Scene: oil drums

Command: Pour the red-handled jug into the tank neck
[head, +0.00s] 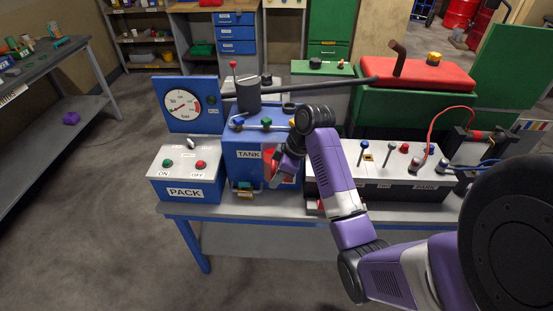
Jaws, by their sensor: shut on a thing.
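The blue tank (245,135), lettered TANK, stands at the middle of the bench. A short dark neck (289,106) shows at its top right, partly behind my arm; I cannot see into it. My gripper (279,168) is in front of the tank's right side, below its top, pointing down and left. It is shut on a red part at its fingers, which I take to be the red-handled jug (269,161). Most of the jug is hidden by the gripper and arm, so its tilt and contents cannot be told.
The PACK box (186,174) with ON and OFF buttons and a pressure gauge (185,104) stand left of the tank. A dark grey cylinder (248,95) rises behind the tank top. A white-topped lever box (390,165) stands right. The floor at front left is clear.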

